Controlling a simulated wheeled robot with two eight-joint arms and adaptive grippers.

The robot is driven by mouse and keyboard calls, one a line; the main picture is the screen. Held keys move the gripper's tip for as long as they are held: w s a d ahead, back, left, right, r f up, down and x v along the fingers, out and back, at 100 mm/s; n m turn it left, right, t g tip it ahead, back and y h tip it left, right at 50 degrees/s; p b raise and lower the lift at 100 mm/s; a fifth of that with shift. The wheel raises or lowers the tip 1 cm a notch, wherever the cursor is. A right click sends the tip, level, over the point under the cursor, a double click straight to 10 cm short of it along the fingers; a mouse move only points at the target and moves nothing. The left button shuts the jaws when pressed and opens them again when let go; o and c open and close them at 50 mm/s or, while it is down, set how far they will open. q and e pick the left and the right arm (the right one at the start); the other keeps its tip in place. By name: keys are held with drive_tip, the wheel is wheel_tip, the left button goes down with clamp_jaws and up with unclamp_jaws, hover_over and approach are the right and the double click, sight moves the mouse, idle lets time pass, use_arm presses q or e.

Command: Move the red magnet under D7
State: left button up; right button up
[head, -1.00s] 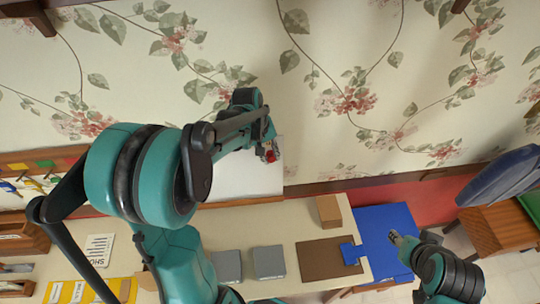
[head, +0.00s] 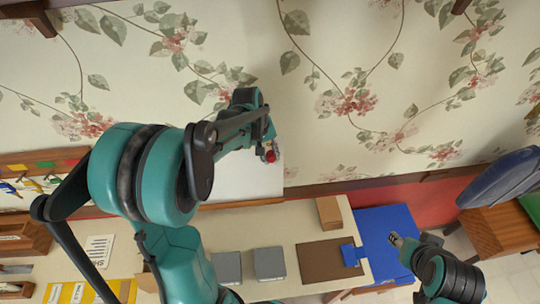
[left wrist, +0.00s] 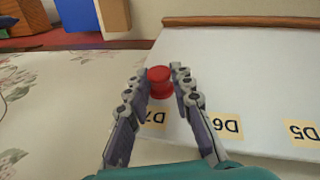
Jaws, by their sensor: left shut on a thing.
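The red magnet (head: 271,157) is at the right end of the white board (head: 235,178) on the wall. In the left wrist view the magnet (left wrist: 159,82) sits between the fingertips of my left gripper (left wrist: 161,80), which is shut on it. The D7 label (left wrist: 152,117) shows upside down, partly behind a finger, and the magnet is on the side of its lower edge. I cannot tell whether the magnet touches the board. My right gripper (head: 396,240) is low at the right, away from the board; its fingers are too small to read.
The D6 label (left wrist: 226,127) and D5 label (left wrist: 304,131) are beside D7. Below the board, a desk (head: 300,220) carries grey boxes (head: 269,262), a brown mat (head: 325,259) and a cardboard box (head: 329,212). A blue panel (head: 388,228) lies at the right.

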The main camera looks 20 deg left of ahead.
idle(0.3)
use_arm(q)
drive_tip(key=o, duration=1)
drive_tip(key=shift+o, duration=0.4)
drive_tip(key=o, duration=0.5)
drive_tip(key=p+v, duration=0.4)
drive_tip(key=v, duration=0.3)
drive_tip(key=shift+p, duration=0.35)
